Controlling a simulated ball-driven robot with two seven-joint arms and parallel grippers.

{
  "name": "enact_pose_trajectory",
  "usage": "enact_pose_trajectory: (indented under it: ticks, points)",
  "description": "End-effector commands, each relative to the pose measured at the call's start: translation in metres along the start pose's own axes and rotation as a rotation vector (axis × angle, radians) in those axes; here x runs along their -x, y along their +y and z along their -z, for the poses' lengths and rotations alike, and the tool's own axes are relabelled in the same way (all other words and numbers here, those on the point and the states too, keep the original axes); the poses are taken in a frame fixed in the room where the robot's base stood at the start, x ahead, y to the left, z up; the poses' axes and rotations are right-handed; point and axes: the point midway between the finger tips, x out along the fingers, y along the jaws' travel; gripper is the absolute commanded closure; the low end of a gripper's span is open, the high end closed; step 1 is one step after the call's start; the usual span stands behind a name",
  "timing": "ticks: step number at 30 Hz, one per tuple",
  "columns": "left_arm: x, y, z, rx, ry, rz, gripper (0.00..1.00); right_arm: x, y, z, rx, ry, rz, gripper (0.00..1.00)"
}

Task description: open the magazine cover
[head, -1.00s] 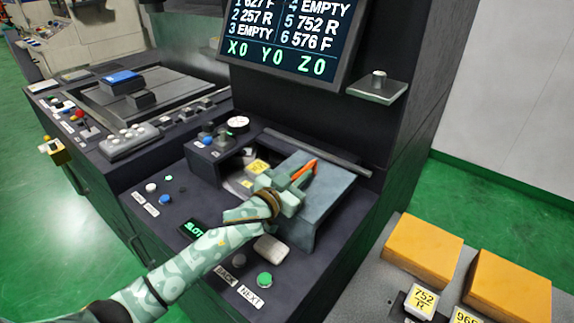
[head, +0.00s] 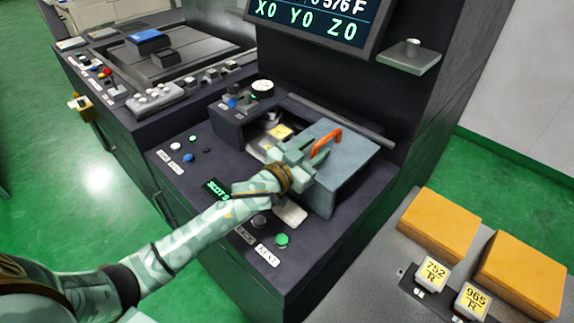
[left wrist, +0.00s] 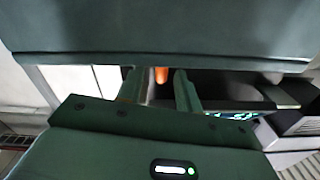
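The magazine cover (head: 350,168) is a grey-blue box-like lid on the machine's console, with an orange handle (head: 327,142) on top. To its left a gap shows the magazine inside, with a yellow-labelled piece (head: 281,132). My left gripper (head: 306,158) is at the cover's left side, close to the handle. In the left wrist view the fingers (left wrist: 160,90) stand apart, with the orange handle (left wrist: 161,75) showing between them and clear space on both sides. I cannot tell how deep the handle sits between them. My right gripper is not in view.
Left of the cover are a gauge (head: 262,86) and knobs. In front are a green NEXT button (head: 281,240) and a slot display (head: 216,188), partly beside my forearm. A screen (head: 316,22) hangs above. Orange blocks (head: 438,222) and labelled pieces stand on a grey surface at right.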

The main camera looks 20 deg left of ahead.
Motion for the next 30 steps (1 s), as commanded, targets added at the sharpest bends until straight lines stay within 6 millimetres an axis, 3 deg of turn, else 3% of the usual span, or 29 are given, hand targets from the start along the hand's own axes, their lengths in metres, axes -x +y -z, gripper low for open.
enact_pose_trajectory:
  ticks: [6, 13, 18, 30]
  points:
    - [0.063, 0.000, 0.001, 0.001, -0.003, -0.001, 0.66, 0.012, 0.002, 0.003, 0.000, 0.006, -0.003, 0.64]
    - [0.109, 0.001, 0.000, 0.000, -0.002, -0.001, 0.66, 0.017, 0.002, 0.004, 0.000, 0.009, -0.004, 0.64]
    - [0.123, 0.000, 0.000, -0.001, 0.000, -0.001, 0.66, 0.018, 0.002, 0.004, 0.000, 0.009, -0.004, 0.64]
    - [0.125, 0.000, 0.000, -0.001, 0.000, -0.001, 0.66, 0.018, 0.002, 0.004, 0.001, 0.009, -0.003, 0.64]
